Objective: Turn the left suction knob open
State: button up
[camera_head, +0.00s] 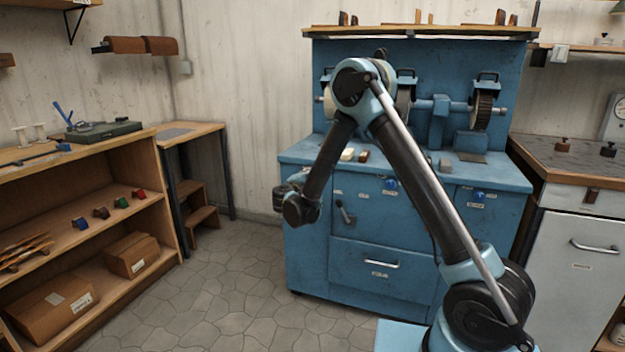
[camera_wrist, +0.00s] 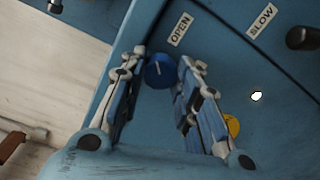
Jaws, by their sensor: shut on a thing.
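The left suction knob (camera_wrist: 159,72) is a round blue knob with a short white mark, on the blue machine's panel in the wrist view. An OPEN label (camera_wrist: 180,28) lies just above and to the right of it there. My gripper (camera_wrist: 162,62) has a finger on each side of the knob and is shut on it. I cannot tell how far the knob is turned. In the head view my gripper (camera_head: 299,178) is at the machine's left front edge, and my wrist and arm hide this knob.
The blue machine (camera_head: 345,250) has two other blue knobs, a middle one (camera_head: 390,183) and a right one (camera_head: 477,195). A SLOW label (camera_wrist: 262,20) and a dark knob (camera_wrist: 303,38) are near the gripper. Wooden shelves (camera_head: 160,200) stand left. The tiled floor between is clear.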

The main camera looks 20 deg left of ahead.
jog(key=shift+d+f+m, duration=0.1)
jog(key=shift+m, duration=2)
jog(key=shift+d+m, duration=0.1)
jog(key=shift+m, duration=2)
jog(key=o, duration=1.1)
jog(key=shift+y, duration=0.3)
jog(key=shift+a, duration=0.1)
jog(key=shift+s, duration=0.1)
jog(key=s, duration=0.7)
jog(key=s+a, duration=0.1)
jog(key=s, duration=0.3)
jog(key=shift+s+r, duration=0.25)
jog(key=shift+s, duration=0.1)
